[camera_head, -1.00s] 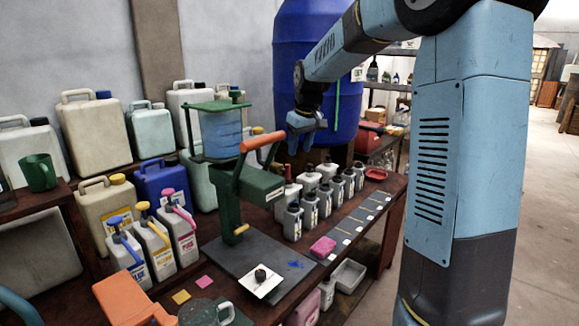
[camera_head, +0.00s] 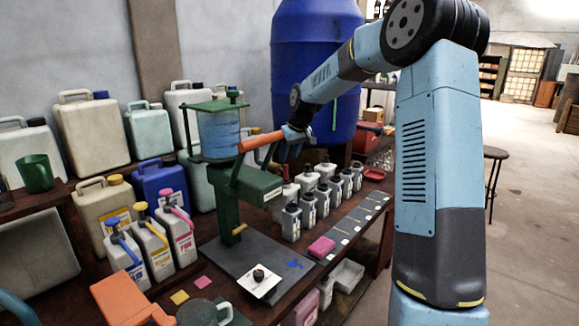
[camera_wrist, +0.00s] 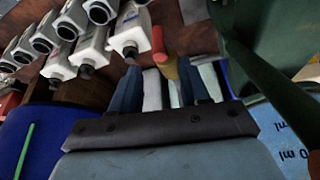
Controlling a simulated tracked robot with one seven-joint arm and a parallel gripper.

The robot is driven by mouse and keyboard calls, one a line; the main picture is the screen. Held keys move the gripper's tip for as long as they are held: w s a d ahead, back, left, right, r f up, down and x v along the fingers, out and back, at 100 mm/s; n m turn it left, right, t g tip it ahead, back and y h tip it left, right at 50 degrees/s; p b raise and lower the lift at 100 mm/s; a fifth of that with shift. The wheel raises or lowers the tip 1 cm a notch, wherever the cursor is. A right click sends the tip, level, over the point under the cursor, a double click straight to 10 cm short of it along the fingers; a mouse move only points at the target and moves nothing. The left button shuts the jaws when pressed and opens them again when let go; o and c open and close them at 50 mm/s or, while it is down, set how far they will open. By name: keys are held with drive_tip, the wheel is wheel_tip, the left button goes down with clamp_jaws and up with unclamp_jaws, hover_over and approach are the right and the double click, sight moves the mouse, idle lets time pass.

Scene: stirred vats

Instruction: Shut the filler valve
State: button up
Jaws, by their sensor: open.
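The filler is a green stand (camera_head: 258,187) holding a clear vessel of blue liquid (camera_head: 221,134). Its lever has an orange handle (camera_head: 261,140) sticking out to the right, raised at about the height of the vessel's lower part. In the head view my gripper (camera_head: 287,146) is at the handle's right end, partly hidden behind it. The green stand (camera_wrist: 262,75) is close on the right there.
Several grey bottles (camera_head: 309,208) stand in rows on the bench right of the filler. White jugs (camera_head: 91,130) crowd the left. A large blue vat (camera_head: 315,80) stands behind my gripper.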

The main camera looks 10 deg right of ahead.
sight(287, 165)
drive_tip(key=shift+x, duration=2.9)
drive_tip(key=shift+c, duration=0.3)
drive_tip(key=c, duration=0.8)
drive_tip(key=shift+d, duration=0.5)
clamp_jaws()
drive_tip(key=shift+a, duration=0.2)
